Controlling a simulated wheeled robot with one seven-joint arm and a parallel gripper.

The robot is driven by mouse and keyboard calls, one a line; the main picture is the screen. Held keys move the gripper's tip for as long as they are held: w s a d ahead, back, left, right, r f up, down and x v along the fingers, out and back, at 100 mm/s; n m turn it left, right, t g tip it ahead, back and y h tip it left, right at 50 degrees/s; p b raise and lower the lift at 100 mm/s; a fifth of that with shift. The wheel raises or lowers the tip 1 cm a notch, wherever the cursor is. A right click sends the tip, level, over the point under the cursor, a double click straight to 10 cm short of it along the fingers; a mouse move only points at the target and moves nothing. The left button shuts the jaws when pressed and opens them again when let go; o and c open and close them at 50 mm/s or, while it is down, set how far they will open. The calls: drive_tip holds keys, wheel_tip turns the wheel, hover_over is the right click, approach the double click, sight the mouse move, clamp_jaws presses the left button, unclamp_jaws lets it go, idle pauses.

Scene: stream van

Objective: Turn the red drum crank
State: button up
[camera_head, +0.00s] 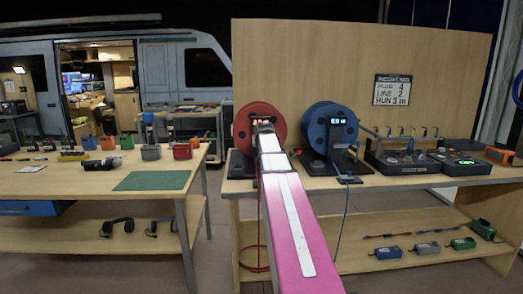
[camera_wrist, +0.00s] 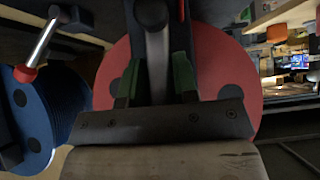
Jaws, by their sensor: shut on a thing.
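The red drum (camera_head: 243,122) stands on the right bench, with its hub partly hidden behind my gripper in the head view. In the wrist view the red drum (camera_wrist: 218,75) fills the middle. My gripper (camera_wrist: 155,82) has green finger pads on both sides of a dark grey crank bar (camera_wrist: 157,50) in front of the drum. The fingers are shut on this crank. In the head view my gripper (camera_head: 264,124) is at the drum's hub, and the contact is too small to see there.
A blue drum (camera_head: 328,125) stands just right of the red one; its metal crank (camera_wrist: 42,42) with a red end shows in the wrist view. Black trays (camera_head: 400,164) lie farther right. The left table (camera_head: 90,190) carries several small boxes and a green mat (camera_head: 152,180).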

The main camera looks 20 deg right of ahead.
idle(1.0)
drive_tip(key=o, duration=0.8)
drive_tip(key=shift+c, duration=0.2)
drive_tip(key=shift+s, duration=0.1)
drive_tip(key=v, duration=1)
drive_tip(key=shift+s+a+r, duration=0.2)
drive_tip(key=shift+r, duration=0.05)
